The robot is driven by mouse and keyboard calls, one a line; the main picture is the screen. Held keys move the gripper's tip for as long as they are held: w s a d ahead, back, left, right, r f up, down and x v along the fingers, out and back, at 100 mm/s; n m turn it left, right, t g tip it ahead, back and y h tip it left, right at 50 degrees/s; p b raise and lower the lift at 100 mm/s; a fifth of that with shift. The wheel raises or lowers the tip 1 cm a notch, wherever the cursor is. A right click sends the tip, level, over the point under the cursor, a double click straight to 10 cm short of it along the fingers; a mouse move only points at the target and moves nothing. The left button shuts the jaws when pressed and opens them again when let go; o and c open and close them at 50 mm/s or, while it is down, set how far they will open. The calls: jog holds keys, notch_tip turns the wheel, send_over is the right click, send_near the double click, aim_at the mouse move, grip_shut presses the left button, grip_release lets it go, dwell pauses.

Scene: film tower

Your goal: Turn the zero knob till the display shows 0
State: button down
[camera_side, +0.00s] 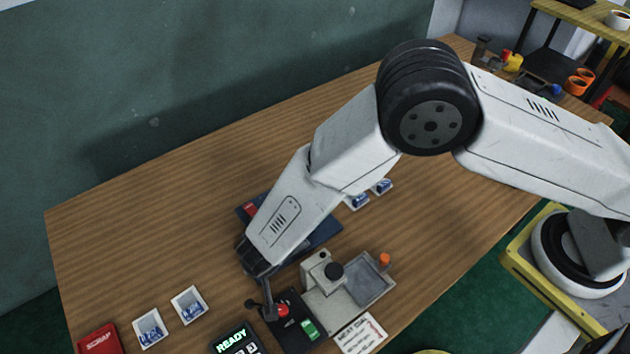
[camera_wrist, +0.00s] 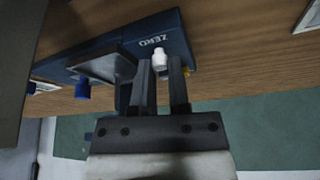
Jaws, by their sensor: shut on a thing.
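The blue instrument (camera_wrist: 172,28) carries the word ZERO above a small white knob (camera_wrist: 159,57), the zero knob. My gripper (camera_wrist: 164,68) is shut on this knob, with a dark finger on each side of it. In the side view my gripper (camera_side: 257,262) is at the near left end of the blue instrument (camera_side: 325,238), and the knob is hidden there. A small red patch (camera_side: 250,209) shows at the instrument's far left; my arm covers much of the rest. I cannot read any number on a display.
A black panel (camera_side: 232,340) reads READY. A black box with a red ball (camera_side: 282,311) and a green switch (camera_side: 309,327) stands close to my gripper. A grey fixture (camera_side: 318,290), picture cards (camera_side: 189,305) and a red SCRAP box (camera_side: 100,341) are nearby.

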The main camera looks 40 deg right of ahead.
jog(key=shift+n+y, duration=0.5)
jog(key=shift+n, duration=0.7)
jog(key=c, duration=0.6)
grip_release()
jog(key=shift+d, duration=0.1)
jog(key=shift+v, duration=3.9)
